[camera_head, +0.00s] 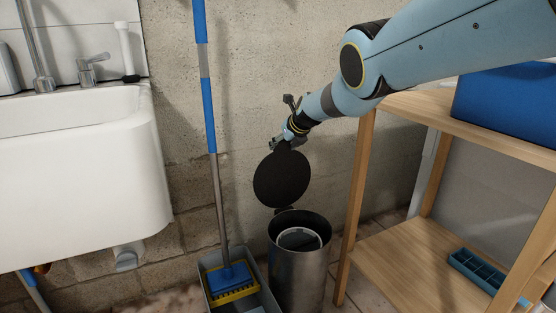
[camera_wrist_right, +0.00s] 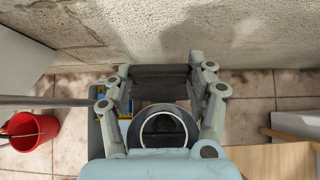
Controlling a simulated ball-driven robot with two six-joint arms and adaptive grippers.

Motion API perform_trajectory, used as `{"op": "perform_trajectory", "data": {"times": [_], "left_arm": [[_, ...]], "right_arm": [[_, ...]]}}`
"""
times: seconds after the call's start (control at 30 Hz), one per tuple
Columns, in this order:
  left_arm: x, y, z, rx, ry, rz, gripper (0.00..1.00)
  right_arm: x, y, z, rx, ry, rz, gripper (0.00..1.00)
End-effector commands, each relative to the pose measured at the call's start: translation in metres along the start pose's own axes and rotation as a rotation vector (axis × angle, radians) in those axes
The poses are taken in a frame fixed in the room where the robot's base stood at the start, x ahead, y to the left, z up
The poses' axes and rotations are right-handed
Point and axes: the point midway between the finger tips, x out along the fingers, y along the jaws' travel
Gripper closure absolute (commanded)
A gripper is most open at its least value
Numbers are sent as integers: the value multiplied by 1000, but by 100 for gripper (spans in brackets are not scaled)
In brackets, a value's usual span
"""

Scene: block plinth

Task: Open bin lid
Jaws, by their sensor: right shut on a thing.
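The bin (camera_head: 299,272) is a dark metal cylinder standing on the floor, with a light inner ring showing inside its open mouth. Its round black lid (camera_head: 282,178) stands raised and steeply tilted above the back of the rim. My right gripper (camera_head: 287,144) is at the top edge of the lid, shut on it. In the right wrist view, the gripper (camera_wrist_right: 160,80) has the dark lid (camera_wrist_right: 160,88) between its fingers, and the bin's round opening (camera_wrist_right: 163,130) shows below. The exact finger contact is hard to see. My left gripper is not in view.
A white sink (camera_head: 80,170) is at the left. A mop (camera_head: 209,110) stands in a grey bucket (camera_head: 250,296) beside the bin. A wooden shelf (camera_head: 400,240) stands close on the right. A red bucket (camera_wrist_right: 30,130) shows in the wrist view. The concrete wall (camera_head: 240,60) is behind.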

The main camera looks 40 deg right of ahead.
Motion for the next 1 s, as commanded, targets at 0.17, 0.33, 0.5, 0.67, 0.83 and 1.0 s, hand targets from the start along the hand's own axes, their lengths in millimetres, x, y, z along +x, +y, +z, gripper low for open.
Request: {"op": "perform_trajectory", "data": {"times": [0.17, 0.33, 0.5, 0.67, 0.83, 1.0], "left_arm": [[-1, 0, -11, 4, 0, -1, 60], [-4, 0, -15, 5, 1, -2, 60], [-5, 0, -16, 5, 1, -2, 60], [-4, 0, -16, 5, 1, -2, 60], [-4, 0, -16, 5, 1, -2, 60], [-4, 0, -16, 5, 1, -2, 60]], "right_arm": [[7, -2, -9, 6, 43, 0, 100], [7, -5, -8, 8, 52, -4, 100], [7, -6, -9, 8, 54, -5, 100], [7, -6, -10, 7, 56, -5, 43], [6, -7, -9, 7, 54, -6, 21], [6, -9, -7, 7, 49, -9, 19]]}}
